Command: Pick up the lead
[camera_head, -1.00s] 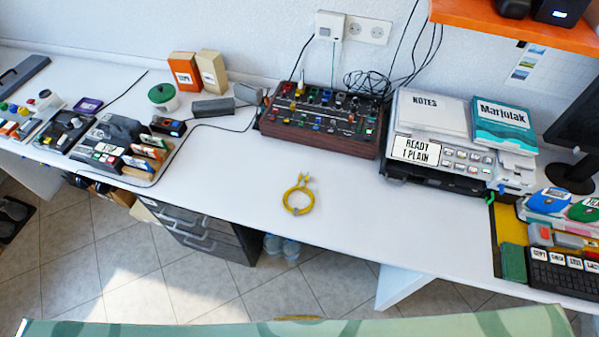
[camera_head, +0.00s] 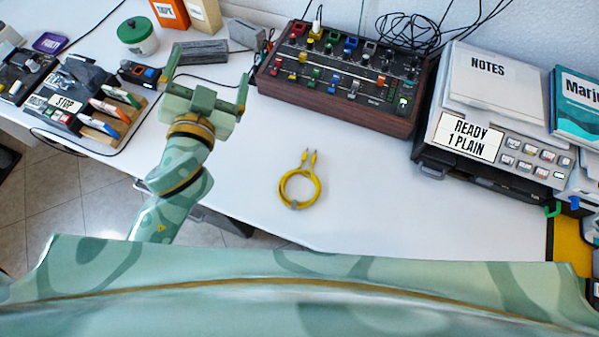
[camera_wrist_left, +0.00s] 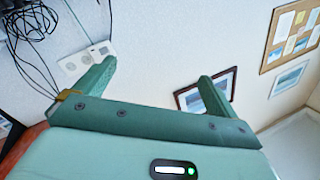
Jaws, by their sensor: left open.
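The lead (camera_head: 317,187) is a yellow coiled cable with two plug ends pointing up and away. It lies flat on the white desk (camera_head: 375,210), in the middle of the head view. My left gripper (camera_head: 206,82) is open and empty, raised over the desk to the left of the lead and apart from it. The lead does not show in that view. My right gripper is in neither view.
A wood-sided mixer panel (camera_head: 338,103) stands behind the lead. A printer (camera_head: 470,150) with a READY sign is to the right. Card racks (camera_head: 95,110), a green-lidded pot (camera_head: 137,36) and grey blocks (camera_head: 200,51) are at left. The desk around the lead is clear.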

